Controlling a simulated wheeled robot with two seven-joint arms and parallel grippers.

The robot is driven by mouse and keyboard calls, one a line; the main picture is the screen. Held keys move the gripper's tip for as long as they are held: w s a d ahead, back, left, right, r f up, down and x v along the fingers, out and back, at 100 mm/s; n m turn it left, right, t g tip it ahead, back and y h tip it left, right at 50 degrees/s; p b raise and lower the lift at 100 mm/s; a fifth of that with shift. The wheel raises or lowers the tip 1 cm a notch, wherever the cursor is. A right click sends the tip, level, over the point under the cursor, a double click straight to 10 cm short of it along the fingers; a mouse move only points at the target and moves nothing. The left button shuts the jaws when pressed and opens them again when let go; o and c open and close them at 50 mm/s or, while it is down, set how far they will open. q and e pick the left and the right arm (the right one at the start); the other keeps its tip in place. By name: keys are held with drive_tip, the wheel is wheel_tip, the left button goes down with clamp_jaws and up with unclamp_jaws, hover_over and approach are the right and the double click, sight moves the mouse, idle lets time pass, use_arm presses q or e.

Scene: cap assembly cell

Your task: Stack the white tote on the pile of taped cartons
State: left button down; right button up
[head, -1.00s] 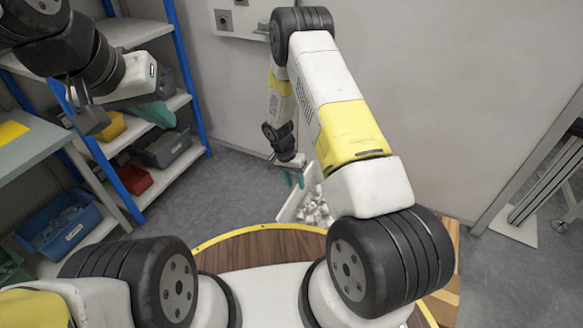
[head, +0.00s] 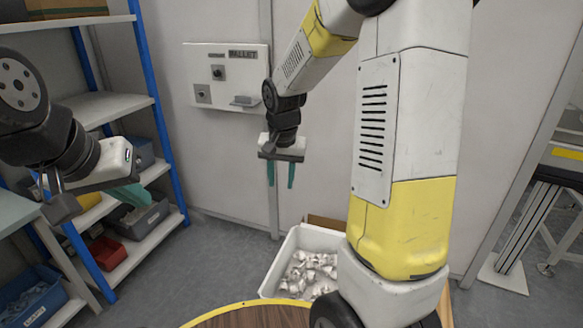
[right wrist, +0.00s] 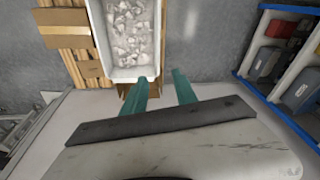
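The white tote (head: 271,272), filled with small pale metallic parts, stands beyond the round wooden table in the head view. My right arm hides its right side. It also shows at the top of the right wrist view (right wrist: 101,35), with brown cardboard (right wrist: 68,38) beside and below it. Whether it rests fully on a carton is hard to tell. My right gripper (head: 281,174) hangs above the tote with its teal fingers apart and nothing between them. In the right wrist view its fingers (right wrist: 163,93) point towards the tote's near end.
A blue-posted shelf (head: 140,245) with bins stands at the left. A wall panel (head: 227,76) is behind my right gripper. Wooden slats (right wrist: 66,65) lie under the cardboard. A conveyor-like frame (head: 530,225) stands at the right. Floor between shelf and tote is clear.

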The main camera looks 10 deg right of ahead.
drive_tip(key=s+r+n+t+y, duration=0.1)
drive_tip(key=s+r+n+t, duration=0.1)
drive_tip(key=s+r, duration=0.5)
drive_tip(key=s+r+n+t+y, duration=0.1)
drive_tip(key=s+r, duration=0.5)
drive_tip(key=s, duration=0.7)
drive_tip(key=shift+d+r+n+t, duration=0.35)
drive_tip(key=shift+n+t, duration=0.15)
drive_tip(key=shift+n, duration=0.3)
